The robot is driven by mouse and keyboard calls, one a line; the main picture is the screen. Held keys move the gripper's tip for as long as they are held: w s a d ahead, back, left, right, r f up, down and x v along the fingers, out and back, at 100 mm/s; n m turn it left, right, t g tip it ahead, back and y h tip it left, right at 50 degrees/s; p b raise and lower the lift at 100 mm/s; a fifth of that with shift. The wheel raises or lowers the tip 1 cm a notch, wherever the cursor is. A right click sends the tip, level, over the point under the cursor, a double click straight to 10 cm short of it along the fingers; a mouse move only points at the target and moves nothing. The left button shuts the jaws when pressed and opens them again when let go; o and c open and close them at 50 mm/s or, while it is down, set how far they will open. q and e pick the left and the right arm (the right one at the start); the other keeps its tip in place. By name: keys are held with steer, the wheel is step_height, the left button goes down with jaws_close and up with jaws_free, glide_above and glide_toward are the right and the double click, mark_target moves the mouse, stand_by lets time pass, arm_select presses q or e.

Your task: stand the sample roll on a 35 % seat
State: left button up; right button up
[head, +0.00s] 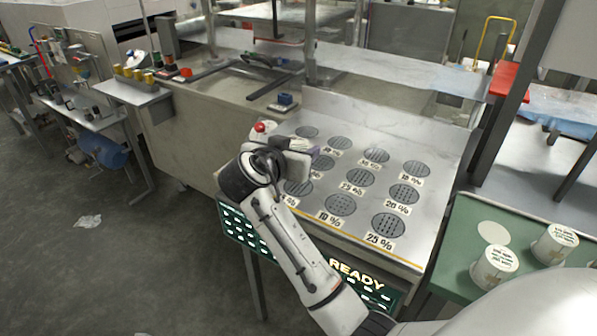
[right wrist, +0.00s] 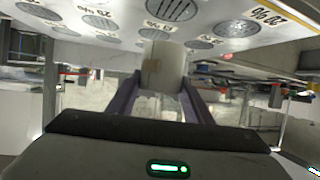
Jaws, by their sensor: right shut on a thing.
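My right gripper (head: 304,150) is over the far left part of the steel panel (head: 437,150). In the right wrist view its two dark fingers are shut on the sample roll (right wrist: 162,66), a pale cylinder with a tan patch. In the head view I cannot make out the roll at the gripper. The panel bears rows of dark round perforated seats with percent labels, such as a 25 % seat (head: 388,226) and a 10 % seat (head: 340,204). Labels near the gripper are small or partly hidden, so I cannot tell which seat is 35 %. My left gripper is out of view.
Two white printed rolls (head: 494,265) (head: 554,244) stand on the green table (head: 455,262) at the right, near a bare white disc (head: 494,233). A lit READY sign (head: 357,273) is at the panel's front. A grey post rises right of the panel.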

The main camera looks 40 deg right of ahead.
step_height(320, 180, down, 5)
steer(key=shift+f, duration=0.1)
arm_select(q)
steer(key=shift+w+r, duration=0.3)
arm_select(e)
steer(key=o, duration=1.1)
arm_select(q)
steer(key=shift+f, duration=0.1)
